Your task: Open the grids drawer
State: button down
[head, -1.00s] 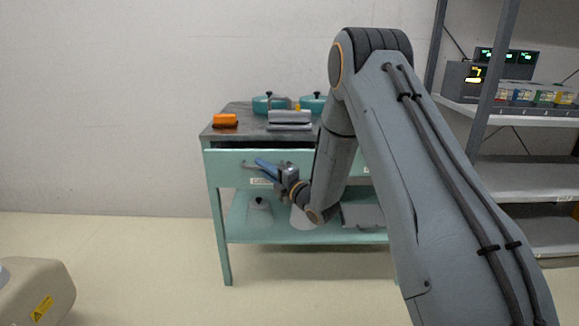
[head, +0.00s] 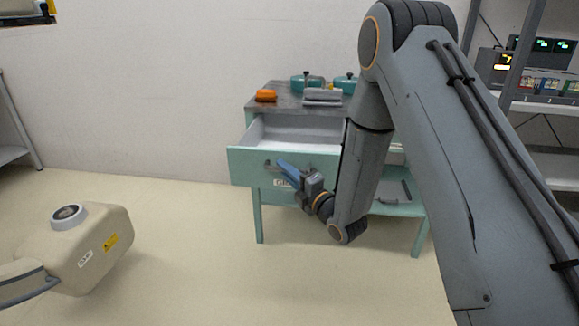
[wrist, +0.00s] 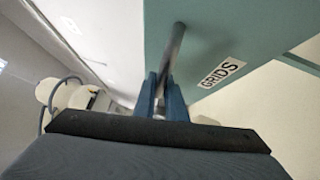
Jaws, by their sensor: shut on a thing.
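The grids drawer (head: 246,168) is a mint-green drawer in the cart, pulled well out with its pale grey inside showing. Its white GRIDS label (wrist: 222,72) reads clearly in the wrist view. The drawer's handle (wrist: 176,45) is a dark bar on the front. My gripper (head: 279,164) has blue fingers and is shut on this handle, at the front of the drawer. In the wrist view the two fingers (wrist: 162,100) close around the bar. Part of the drawer's right side is hidden behind my arm.
On the cart's grey top (head: 288,92) sit an orange item (head: 266,96), a grey item (head: 322,97) and teal lidded pots (head: 306,84). A beige machine (head: 95,250) stands on the floor at left. A shelf rack (head: 545,108) is at right. Floor before the drawer is clear.

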jog(key=shift+s+a, duration=0.15)
jog(key=shift+s, duration=0.05)
jog(key=c, duration=1.8)
grip_release()
jog(key=shift+c, duration=0.2)
jog(key=shift+w+d, duration=0.1)
jog(key=shift+d, duration=0.1)
jog(key=shift+d, duration=0.15)
jog(key=v, duration=0.7)
jog(key=shift+s+d, duration=0.15)
jog(key=shift+s, duration=0.1)
